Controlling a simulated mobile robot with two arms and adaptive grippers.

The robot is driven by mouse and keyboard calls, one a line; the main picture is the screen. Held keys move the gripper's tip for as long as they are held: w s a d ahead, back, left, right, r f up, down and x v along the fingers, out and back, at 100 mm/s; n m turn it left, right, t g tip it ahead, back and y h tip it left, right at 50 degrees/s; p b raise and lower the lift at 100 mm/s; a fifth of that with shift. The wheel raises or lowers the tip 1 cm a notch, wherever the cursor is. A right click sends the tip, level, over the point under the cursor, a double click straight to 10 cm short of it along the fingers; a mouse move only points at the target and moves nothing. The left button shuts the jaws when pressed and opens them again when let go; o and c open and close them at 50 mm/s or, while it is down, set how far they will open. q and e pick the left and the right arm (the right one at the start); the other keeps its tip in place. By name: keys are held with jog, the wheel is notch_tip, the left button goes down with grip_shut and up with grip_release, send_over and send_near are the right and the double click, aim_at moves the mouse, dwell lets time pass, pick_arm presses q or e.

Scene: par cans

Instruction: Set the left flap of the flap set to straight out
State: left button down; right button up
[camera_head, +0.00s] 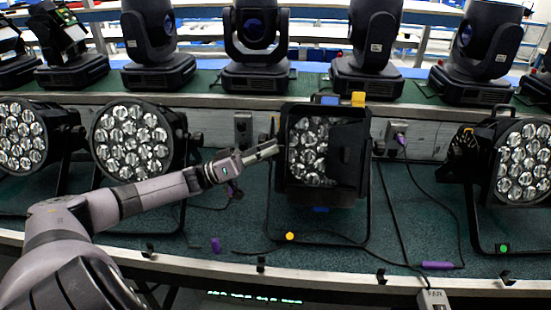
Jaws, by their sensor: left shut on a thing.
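The flap set (325,190) is a black square frame on the middle par can, whose lit-looking round lenses (308,150) show inside it. Its right flap (348,155) is a dark panel across the right part of the lenses. The left flap (281,145) shows only as a narrow dark strip at the left side, so its exact angle is hard to tell. My left gripper (269,151) reaches in from the left and is shut on the left flap at its edge; the fingertips partly hide it. My right gripper is not in view.
Other par cans stand to the left (132,143) and right (523,160). Several moving heads (257,45) stand on the shelf behind. Cables (420,190) hang and lie right of the middle can. The green bench top (225,225) is mostly clear in front.

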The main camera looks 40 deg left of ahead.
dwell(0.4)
pick_arm(q)
jog(key=c, duration=1.6)
grip_release()
jog(key=v, duration=1.2)
jog(key=shift+w, duration=0.1)
